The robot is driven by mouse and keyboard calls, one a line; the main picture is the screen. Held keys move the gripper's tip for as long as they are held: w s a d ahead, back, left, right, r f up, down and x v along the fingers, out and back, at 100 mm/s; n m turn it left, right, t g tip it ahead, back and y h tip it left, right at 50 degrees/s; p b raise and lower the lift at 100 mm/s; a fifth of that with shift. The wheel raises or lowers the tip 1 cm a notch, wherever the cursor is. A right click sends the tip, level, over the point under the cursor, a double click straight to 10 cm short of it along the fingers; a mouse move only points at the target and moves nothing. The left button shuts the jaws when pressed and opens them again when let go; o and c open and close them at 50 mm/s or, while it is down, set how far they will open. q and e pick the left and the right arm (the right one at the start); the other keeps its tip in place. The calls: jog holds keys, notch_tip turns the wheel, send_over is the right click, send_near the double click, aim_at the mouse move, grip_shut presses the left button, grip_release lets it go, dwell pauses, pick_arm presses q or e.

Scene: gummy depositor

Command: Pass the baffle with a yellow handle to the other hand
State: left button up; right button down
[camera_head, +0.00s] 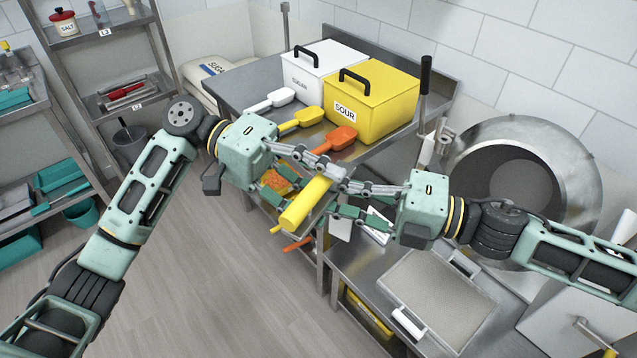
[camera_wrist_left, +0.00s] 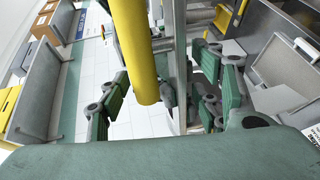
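The baffle shows as a thick yellow handle (camera_head: 303,207) beside a narrow metal part, held in mid-air between my grippers. In the left wrist view the handle (camera_wrist_left: 134,50) runs down from the top, with the metal strip (camera_wrist_left: 180,60) to its right. My left gripper (camera_head: 312,180) reaches in from the left with its fingers spread on either side of the baffle. My right gripper (camera_head: 342,200) reaches in from the right, its fingertips closed at the baffle beside the handle. The exact contact of the right fingertips is partly hidden.
A yellow SOUR bin (camera_head: 372,105), a white SUGAR bin (camera_head: 318,75) and several scoops stand on the metal table behind. A large round metal drum (camera_head: 580,165) stands at right. A grey-lidded unit (camera_head: 440,300) lies below right. Shelves line the left; the floor between is clear.

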pick_arm(q)
jog(key=shift+r, duration=0.1)
jog(key=c, duration=0.9)
jog(key=o, duration=1.1)
jog(key=shift+o, duration=0.3)
